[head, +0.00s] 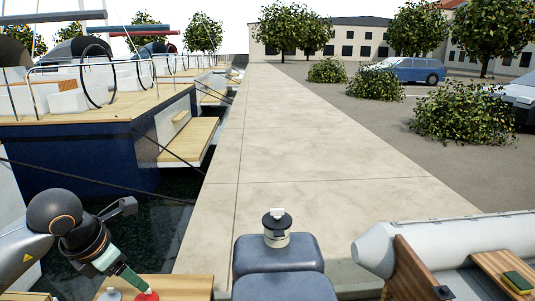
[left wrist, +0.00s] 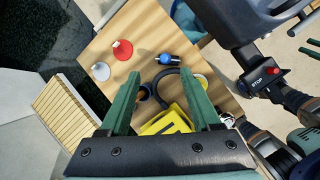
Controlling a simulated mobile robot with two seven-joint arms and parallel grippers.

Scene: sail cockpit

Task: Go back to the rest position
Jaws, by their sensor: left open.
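My left gripper (head: 132,277) is low at the left in the head view, over the near wooden board. In the left wrist view its two green fingers (left wrist: 160,76) stand apart with clear space between the tips. Nothing is held between them. Under and around the fingers, the wooden board (left wrist: 132,25) carries several small items. My right gripper is not in either view.
On the board are a red disc (left wrist: 122,50), a pale disc (left wrist: 101,71), a blue cylinder (left wrist: 168,59) and a yellow item (left wrist: 166,122), partly hidden. A grey inflatable boat (head: 376,246) lies at the right. The stone quay (head: 300,140) ahead is clear.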

